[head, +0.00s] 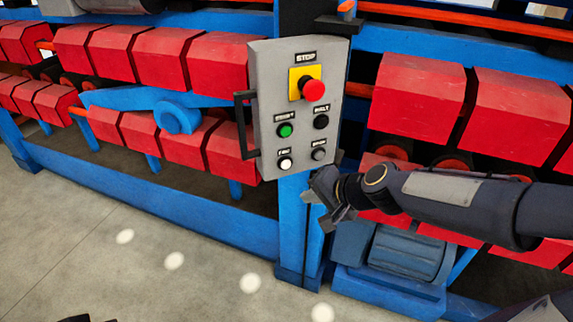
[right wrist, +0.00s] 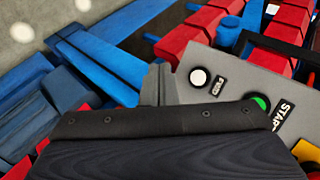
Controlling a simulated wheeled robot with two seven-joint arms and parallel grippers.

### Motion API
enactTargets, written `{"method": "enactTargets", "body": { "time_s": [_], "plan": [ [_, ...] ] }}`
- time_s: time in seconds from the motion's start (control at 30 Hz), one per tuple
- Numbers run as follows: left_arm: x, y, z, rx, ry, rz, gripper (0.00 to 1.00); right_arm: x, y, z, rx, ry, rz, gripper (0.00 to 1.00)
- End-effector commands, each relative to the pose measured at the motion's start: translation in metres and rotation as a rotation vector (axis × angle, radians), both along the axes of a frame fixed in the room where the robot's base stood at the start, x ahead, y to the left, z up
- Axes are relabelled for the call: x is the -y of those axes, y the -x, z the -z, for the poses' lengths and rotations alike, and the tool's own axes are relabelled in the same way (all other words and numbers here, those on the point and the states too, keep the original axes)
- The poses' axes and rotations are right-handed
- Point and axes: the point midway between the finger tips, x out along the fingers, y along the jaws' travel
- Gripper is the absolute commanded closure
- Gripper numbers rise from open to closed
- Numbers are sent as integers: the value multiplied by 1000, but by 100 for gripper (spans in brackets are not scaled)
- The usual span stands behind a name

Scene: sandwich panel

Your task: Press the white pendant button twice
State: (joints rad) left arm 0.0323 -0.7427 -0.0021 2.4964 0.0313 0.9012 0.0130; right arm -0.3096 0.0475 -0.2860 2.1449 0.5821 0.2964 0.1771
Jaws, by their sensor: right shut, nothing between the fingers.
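The white pendant button (head: 286,163) sits at the lower left of the grey control panel (head: 270,75), below the green button. It also shows in the right wrist view (right wrist: 198,78), up and right of the fingertips. My right gripper (head: 318,207) is shut and empty, just below the panel's lower right edge. In the right wrist view its fingertips (right wrist: 158,85) point towards the panel's edge, beside the white button. I see no contact with the button.
Blue beams and red blocks (head: 420,92) lie behind. Grey floor is open at lower left.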

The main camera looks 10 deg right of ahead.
Motion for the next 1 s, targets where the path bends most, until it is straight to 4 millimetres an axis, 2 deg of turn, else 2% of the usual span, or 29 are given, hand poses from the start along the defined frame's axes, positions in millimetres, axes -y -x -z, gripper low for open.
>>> {"method": "enactTargets", "body": {
  "time_s": [0.17,0.6,0.8,1.0],
  "plan": [
    [0,0,2,0,0,0,100,-2,-13,1,0,1,0,100],
    [0,0,4,0,0,0,100,-13,-71,0,0,1,1,100],
    [0,0,4,0,0,0,100,-15,-83,1,-1,0,-1,100],
    [0,0,4,0,0,0,100,-16,-86,0,0,0,0,100]
  ]
}}
